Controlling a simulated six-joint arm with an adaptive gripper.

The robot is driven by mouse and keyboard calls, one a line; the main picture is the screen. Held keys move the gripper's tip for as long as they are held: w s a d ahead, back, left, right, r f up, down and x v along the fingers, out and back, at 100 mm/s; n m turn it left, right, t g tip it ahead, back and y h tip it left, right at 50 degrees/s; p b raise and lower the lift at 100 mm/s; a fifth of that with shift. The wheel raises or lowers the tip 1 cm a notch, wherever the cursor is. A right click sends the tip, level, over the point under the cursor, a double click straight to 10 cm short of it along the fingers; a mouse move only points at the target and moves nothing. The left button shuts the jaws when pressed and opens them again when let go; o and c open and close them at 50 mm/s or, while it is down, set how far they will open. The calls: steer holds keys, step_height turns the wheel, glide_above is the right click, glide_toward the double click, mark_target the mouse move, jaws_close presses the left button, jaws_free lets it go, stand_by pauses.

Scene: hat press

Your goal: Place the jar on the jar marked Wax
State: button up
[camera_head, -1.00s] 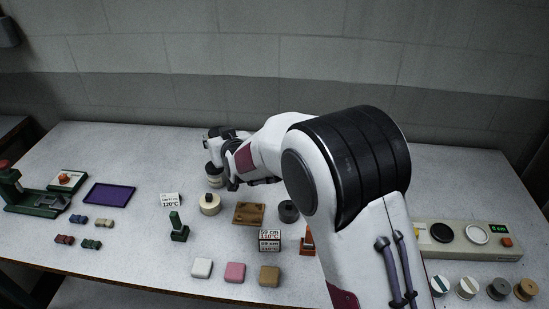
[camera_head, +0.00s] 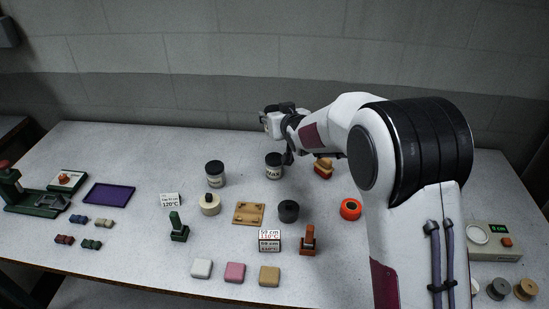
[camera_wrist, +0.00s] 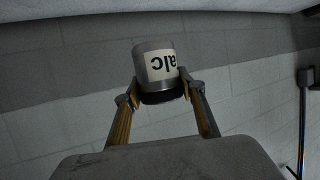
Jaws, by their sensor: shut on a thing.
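The jar marked Wax (camera_head: 274,170) stands upright on the table in the head view, with a dark lid. My gripper (camera_wrist: 159,82) is shut on a grey jar (camera_wrist: 155,62) whose pale label shows the letters "alc". Its dark lid is toward my gripper's base, and the picture is upside down. In the head view my gripper (camera_head: 277,120) is raised above the Wax jar, apart from it in the picture. The held jar is small and hard to make out there. A similar dark-lidded jar (camera_head: 214,178) stands to the left of the Wax jar.
An orange-and-cream brush-like block (camera_head: 323,168) stands right of the Wax jar. In front are a cream round pot (camera_head: 209,205), a wooden board (camera_head: 249,213), a dark round pot (camera_head: 288,211) and an orange roll (camera_head: 350,209). The back left of the table is clear.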

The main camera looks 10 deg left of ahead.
stand_by(0.5)
glide_above(275, 158)
steer(key=shift+w+a+f, duration=0.1)
steer(key=shift+f, duration=3)
steer(key=shift+f, duration=0.15)
steer(key=shift+f, duration=1.75)
steer(key=shift+f, duration=0.15)
steer(key=o, duration=1.2)
steer(key=shift+o, duration=0.2)
